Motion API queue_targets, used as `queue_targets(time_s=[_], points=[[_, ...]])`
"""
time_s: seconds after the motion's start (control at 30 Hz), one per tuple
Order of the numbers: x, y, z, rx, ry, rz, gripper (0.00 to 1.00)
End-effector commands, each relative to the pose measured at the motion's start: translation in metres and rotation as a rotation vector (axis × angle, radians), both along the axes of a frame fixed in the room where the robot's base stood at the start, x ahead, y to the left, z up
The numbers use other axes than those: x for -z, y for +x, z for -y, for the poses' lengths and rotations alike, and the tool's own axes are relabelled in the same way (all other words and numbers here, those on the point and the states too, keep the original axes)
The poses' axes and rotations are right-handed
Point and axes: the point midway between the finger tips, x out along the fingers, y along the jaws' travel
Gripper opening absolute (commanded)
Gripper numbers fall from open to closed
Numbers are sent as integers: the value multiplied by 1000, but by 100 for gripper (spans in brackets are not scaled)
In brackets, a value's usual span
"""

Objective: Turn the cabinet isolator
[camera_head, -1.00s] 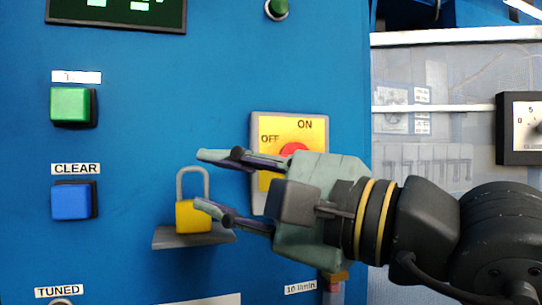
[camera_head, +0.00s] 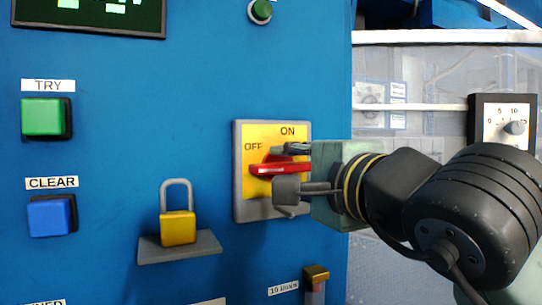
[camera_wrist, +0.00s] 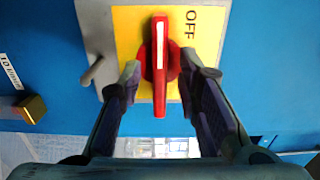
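The cabinet isolator (camera_head: 245,200) is a grey-framed yellow plate with OFF and ON labels, on the blue cabinet front. Its red handle (camera_head: 280,168) lies level, and its white-striped end points left, toward the OFF side. In the wrist view the handle (camera_wrist: 159,90) runs up and down the picture between my two fingertips. My gripper (camera_head: 281,169) is open, with one finger above and one below the handle. In the wrist view, my gripper (camera_wrist: 160,72) shows gaps between the fingers and the handle bar. ON is out of the wrist view.
A yellow padlock (camera_head: 178,229) stands on a small grey shelf (camera_head: 205,247) left of the isolator. A green button (camera_head: 42,118) and a blue button (camera_head: 48,216) are further left. A brass-topped fitting (camera_head: 316,273) is below. A dial box (camera_head: 477,123) is at the right.

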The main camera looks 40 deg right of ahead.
Motion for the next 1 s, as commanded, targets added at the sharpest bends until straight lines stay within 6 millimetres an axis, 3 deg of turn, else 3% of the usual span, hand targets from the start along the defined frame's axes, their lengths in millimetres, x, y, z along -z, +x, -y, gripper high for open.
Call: queue_targets(time_s=[0.2,0.5,1.0], points=[[-1,18,4,-1,0,1,31],[0,19,4,0,0,1,30],[0,19,4,0,0,1,0]])
